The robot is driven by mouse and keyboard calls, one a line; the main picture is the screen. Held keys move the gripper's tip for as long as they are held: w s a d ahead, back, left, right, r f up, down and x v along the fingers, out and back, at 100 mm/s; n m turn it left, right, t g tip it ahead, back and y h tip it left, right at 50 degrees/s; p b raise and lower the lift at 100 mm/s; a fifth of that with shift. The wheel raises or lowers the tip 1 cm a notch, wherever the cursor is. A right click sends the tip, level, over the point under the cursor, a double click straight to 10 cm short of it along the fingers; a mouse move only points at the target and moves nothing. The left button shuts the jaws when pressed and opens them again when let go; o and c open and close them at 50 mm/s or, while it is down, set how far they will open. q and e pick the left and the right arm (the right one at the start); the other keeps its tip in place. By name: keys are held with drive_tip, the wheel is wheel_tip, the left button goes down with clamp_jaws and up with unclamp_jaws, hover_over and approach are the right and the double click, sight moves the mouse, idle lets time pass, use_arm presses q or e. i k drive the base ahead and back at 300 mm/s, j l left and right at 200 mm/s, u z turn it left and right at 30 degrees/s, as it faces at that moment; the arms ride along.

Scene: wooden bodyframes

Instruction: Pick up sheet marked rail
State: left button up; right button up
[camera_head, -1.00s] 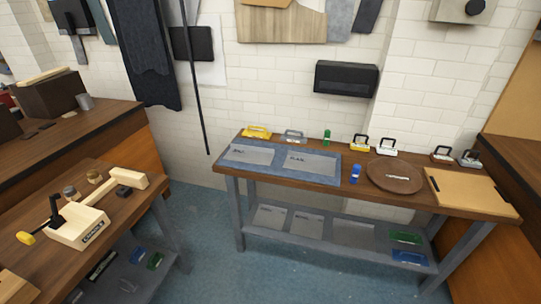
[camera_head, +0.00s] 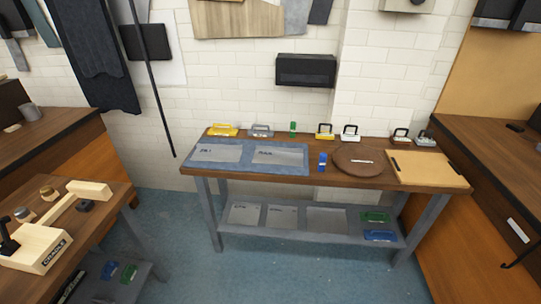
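Two grey sheets lie side by side on a blue-grey mat (camera_head: 200,166) at the left of the middle table. The left sheet (camera_head: 220,154) and the right sheet (camera_head: 279,157) carry small dark lettering, too small to read surely. More grey sheets lie on the lower shelf: a left one (camera_head: 244,214), a middle one (camera_head: 281,218) and a right one (camera_head: 327,221). I cannot tell which sheet is marked rail. Neither of my grippers is in view.
The middle table also holds a round brown board (camera_head: 362,168), a tan board (camera_head: 428,171) and several clamp-like tools along the back. A bench with a wooden cradle (camera_head: 35,247) stands at left. A wooden counter (camera_head: 490,165) stands at right. Blue floor (camera_head: 200,275) in front is clear.

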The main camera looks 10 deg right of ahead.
sight(295, 154)
drive_tip(key=l+u, duration=0.1)
drive_tip(key=u, duration=0.25)
drive_tip(key=l+u, duration=0.1)
drive_tip(key=u, duration=0.3)
drive_tip(key=l+u, duration=0.15)
drive_tip(key=l, duration=0.45)
drive_tip(key=l+u, duration=0.2)
drive_tip(key=l, duration=0.35)
drive_tip(key=k+l+u, duration=0.15)
drive_tip(key=l, duration=0.4)
drive_tip(key=k+l+u, duration=0.2)
drive_tip(key=l, duration=0.35)
drive_tip(key=i+l, duration=0.05)
drive_tip(key=i, duration=0.05)
